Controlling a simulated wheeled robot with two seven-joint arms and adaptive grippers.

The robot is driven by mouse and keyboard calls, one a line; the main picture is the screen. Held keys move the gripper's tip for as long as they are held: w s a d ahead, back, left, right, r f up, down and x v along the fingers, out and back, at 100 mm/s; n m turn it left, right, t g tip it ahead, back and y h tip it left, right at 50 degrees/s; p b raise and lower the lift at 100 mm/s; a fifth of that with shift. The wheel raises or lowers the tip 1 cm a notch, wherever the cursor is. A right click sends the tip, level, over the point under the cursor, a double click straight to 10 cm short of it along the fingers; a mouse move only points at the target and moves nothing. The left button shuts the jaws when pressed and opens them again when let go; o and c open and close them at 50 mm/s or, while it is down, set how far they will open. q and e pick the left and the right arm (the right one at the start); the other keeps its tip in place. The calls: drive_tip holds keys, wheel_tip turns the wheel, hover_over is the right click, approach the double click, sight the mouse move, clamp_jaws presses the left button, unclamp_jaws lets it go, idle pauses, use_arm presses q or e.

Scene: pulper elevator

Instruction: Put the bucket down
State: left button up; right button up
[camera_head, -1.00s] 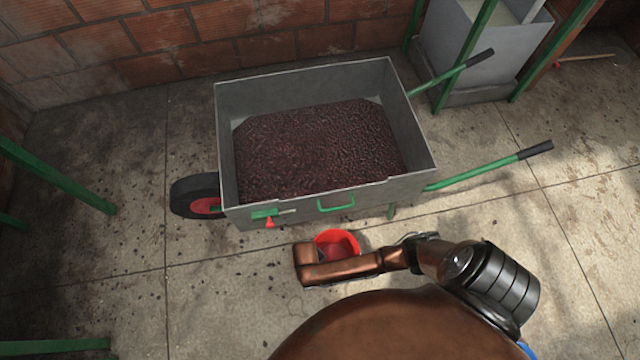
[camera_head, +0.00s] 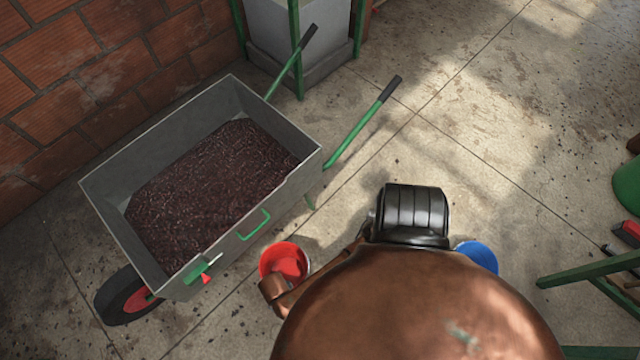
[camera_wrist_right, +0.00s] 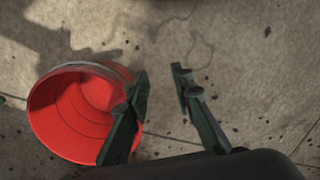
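The red bucket (camera_head: 285,262) is beside the front wall of the wheelbarrow and appears to stand on the concrete floor. Its inside looks empty. In the right wrist view the bucket (camera_wrist_right: 78,112) is at the left, its mouth facing the camera. My right gripper (camera_wrist_right: 163,82) is open, with bare floor showing between its fingertips. Its left finger overlaps the bucket's right rim; I cannot tell whether they touch. In the head view my own arm covers the right gripper. My left gripper is in neither view.
The grey wheelbarrow (camera_head: 285,180), full of dark red coffee cherries (camera_head: 205,185), stands at the left with its handles toward the upper right. A blue bucket (camera_head: 480,255) is partly hidden behind my body. Green frame legs (camera_head: 590,270) are at the right. Floor at upper right is clear.

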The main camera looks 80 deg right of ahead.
drive_tip(key=s+d+r+t, duration=0.1)
drive_tip(key=s+d+r, duration=1.3)
drive_tip(key=s+r, duration=0.2)
drive_tip(key=shift+s+d+t, duration=0.3)
drive_tip(key=shift+s+t, duration=0.1)
